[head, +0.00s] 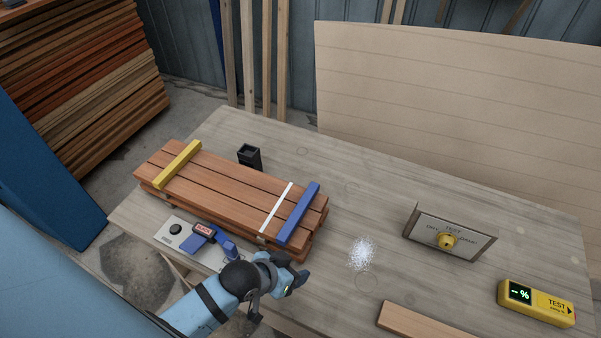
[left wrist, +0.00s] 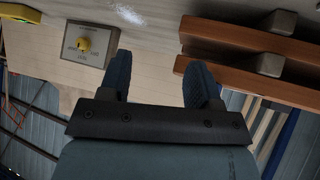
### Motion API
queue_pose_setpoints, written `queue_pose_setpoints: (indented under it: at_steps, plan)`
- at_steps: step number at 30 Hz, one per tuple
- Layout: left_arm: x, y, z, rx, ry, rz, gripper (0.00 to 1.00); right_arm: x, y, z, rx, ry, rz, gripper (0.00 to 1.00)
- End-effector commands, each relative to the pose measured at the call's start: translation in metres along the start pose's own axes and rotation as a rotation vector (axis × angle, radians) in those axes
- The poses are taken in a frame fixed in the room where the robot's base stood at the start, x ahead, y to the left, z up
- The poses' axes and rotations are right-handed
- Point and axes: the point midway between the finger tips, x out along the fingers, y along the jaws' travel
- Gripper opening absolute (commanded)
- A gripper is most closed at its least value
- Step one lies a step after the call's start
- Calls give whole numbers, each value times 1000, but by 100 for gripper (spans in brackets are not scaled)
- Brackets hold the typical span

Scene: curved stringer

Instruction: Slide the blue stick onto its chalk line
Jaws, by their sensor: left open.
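The blue stick (head: 298,214) lies across the top of the board stack (head: 226,186), near its right end. The white chalk line (head: 276,208) runs across the boards just left of the stick. The two are about parallel, with a narrow strip of bare wood between them. My left gripper (head: 297,281) is in front of the stack's right end, apart from the blue stick. In the left wrist view its two fingers (left wrist: 160,80) are spread with nothing between them, and the board stack's edge (left wrist: 250,40) shows at the right. My right gripper is in no view.
A yellow stick (head: 178,164) lies across the stack's left end. A black holder (head: 249,157) stands behind the stack. A test plate with a yellow knob (head: 449,240), a yellow meter (head: 537,302) and a loose board (head: 425,320) are on the right.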

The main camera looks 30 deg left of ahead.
Motion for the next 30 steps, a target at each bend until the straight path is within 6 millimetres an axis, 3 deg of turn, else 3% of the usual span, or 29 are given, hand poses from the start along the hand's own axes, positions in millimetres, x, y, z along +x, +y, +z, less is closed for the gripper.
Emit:
queue_pose_setpoints:
  at_steps: [3, 9, 13, 17, 24, 30]
  plan:
    - [7, 11, -36, -28, -85, 70, 57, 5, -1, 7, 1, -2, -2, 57]
    - [23, 28, -82, -63, -194, 168, 57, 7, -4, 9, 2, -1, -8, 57]
    - [28, 28, -111, -75, -314, 185, 57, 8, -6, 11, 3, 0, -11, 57]
    - [25, 12, -137, -90, -448, 136, 57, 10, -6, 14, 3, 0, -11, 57]
    - [2, -42, -181, -157, -658, -70, 57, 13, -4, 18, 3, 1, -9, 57]
    - [-18, -73, -203, -216, -741, -201, 57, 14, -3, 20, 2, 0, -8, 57]
